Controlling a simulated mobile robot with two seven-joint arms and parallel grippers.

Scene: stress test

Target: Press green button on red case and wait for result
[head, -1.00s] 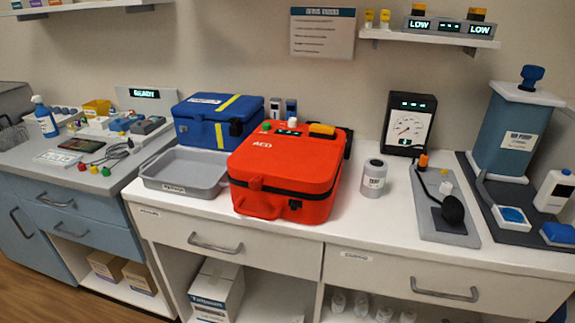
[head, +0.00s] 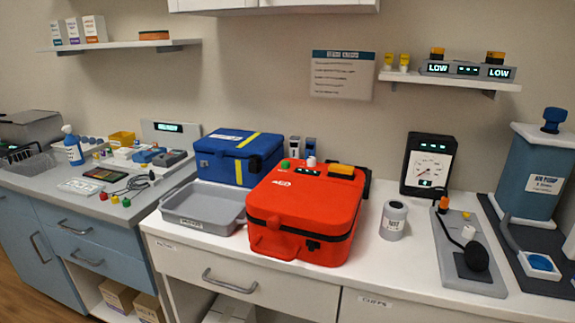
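The red case (head: 300,212) lies shut on the white counter, just right of the picture's middle. On its top, along the back edge, are a green button (head: 285,164), a small dark display (head: 309,172) with lit green marks, a white knob (head: 311,161) and a yellow-orange block (head: 341,171). The display's text is too small to read. Neither of my grippers shows in the head view, and nothing touches the case's top.
A grey tray (head: 167,214) and a blue case (head: 219,171) stand left of the red case. A grey canister (head: 393,221), a gauge (head: 428,164) and a board with a black bulb (head: 474,257) stand to its right. The counter's front strip (head: 365,268) is clear.

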